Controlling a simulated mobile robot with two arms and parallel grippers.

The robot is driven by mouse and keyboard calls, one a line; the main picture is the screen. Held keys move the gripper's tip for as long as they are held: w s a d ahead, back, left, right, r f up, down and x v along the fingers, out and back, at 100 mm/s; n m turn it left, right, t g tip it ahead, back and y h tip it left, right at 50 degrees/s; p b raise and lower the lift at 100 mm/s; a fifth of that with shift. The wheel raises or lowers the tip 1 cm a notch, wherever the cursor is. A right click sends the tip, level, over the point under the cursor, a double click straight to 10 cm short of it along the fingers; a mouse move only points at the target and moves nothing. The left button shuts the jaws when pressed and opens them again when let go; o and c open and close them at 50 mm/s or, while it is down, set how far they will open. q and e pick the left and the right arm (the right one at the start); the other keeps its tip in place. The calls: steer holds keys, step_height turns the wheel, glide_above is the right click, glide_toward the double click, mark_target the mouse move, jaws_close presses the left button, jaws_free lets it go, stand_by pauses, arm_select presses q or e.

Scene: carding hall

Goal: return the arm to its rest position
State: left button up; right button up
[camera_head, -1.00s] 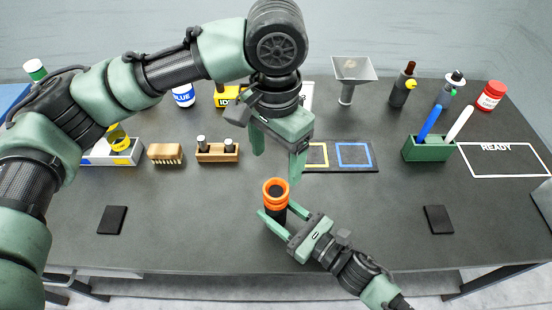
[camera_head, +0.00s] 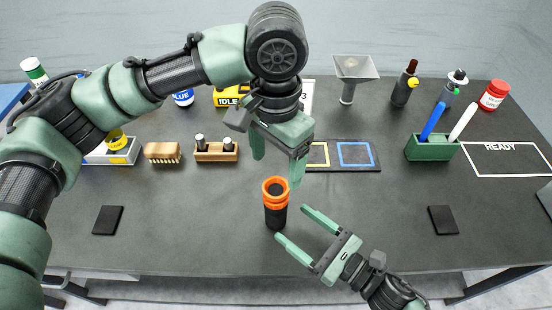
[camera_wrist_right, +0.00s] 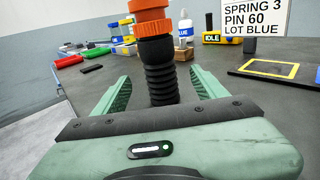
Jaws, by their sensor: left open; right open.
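My left gripper (camera_head: 277,172) is open and points down above the table, just behind a black cylinder with an orange ringed top (camera_head: 275,204). My right gripper (camera_head: 292,223) is open and empty in front and to the right of that cylinder, its fingers pointing toward it. The cylinder stands upright on the table, apart from the right fingers. In the right wrist view the cylinder (camera_wrist_right: 160,70) rises beyond and between the spread fingers of my right gripper (camera_wrist_right: 158,92).
On the dark table (camera_head: 350,220) stand a brush (camera_head: 162,153), a wooden block (camera_head: 216,151) with pegs, a mat with yellow and blue squares (camera_head: 340,168), a green pen holder (camera_head: 431,147), a funnel (camera_head: 354,72) and bottles. Black pads (camera_head: 443,220) lie left and right. The front right is clear.

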arm_select(q)
steer(key=shift+f, duration=0.2)
arm_select(e)
steer(key=shift+s+d, duration=0.35)
steer(key=shift+d, duration=0.05)
